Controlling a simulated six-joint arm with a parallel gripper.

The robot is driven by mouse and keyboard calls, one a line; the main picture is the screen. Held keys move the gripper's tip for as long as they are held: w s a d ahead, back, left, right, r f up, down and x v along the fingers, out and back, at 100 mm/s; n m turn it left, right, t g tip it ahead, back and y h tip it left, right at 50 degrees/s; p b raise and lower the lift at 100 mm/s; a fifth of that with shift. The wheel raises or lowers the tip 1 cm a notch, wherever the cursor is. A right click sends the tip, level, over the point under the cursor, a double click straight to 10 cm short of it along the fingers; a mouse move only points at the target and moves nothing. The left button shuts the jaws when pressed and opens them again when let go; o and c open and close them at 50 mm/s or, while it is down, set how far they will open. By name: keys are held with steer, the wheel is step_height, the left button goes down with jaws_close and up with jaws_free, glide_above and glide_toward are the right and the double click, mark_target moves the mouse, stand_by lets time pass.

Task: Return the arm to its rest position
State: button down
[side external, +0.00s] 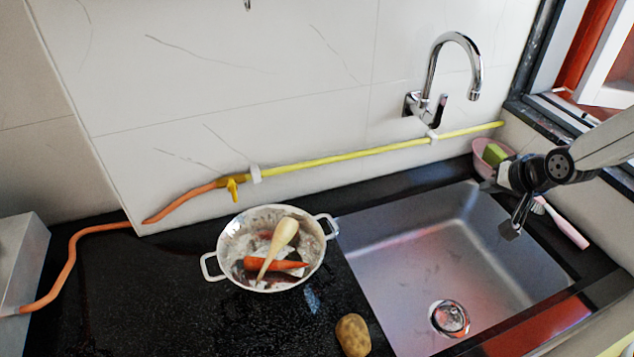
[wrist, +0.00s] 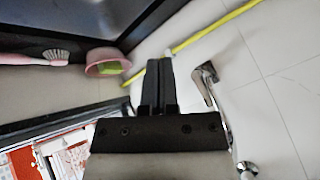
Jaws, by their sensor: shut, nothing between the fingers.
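My gripper (side external: 513,228) hangs over the right part of the steel sink (side external: 400,263) in the side external view, with its fingers pointing down. It is shut and empty. In the wrist view my gripper (wrist: 158,68) shows from behind with its fingers together, in front of the tiled wall. My arm comes in from the right edge of the side external view.
A metal colander (side external: 222,238) holds a carrot (side external: 287,264) and a parsnip (side external: 283,237) on the black counter. A potato (side external: 353,335) lies beside the sink. A faucet (side external: 476,70), pink bowl (side external: 480,160) and pink brush (side external: 567,228) are near my arm.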

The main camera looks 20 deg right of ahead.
steer(key=s+n+g, duration=0.5)
steer(key=s+n, duration=0.2)
steer(key=s, duration=0.3)
steer(key=shift+a+f, duration=0.35)
steer(key=shift+s, duration=0.1)
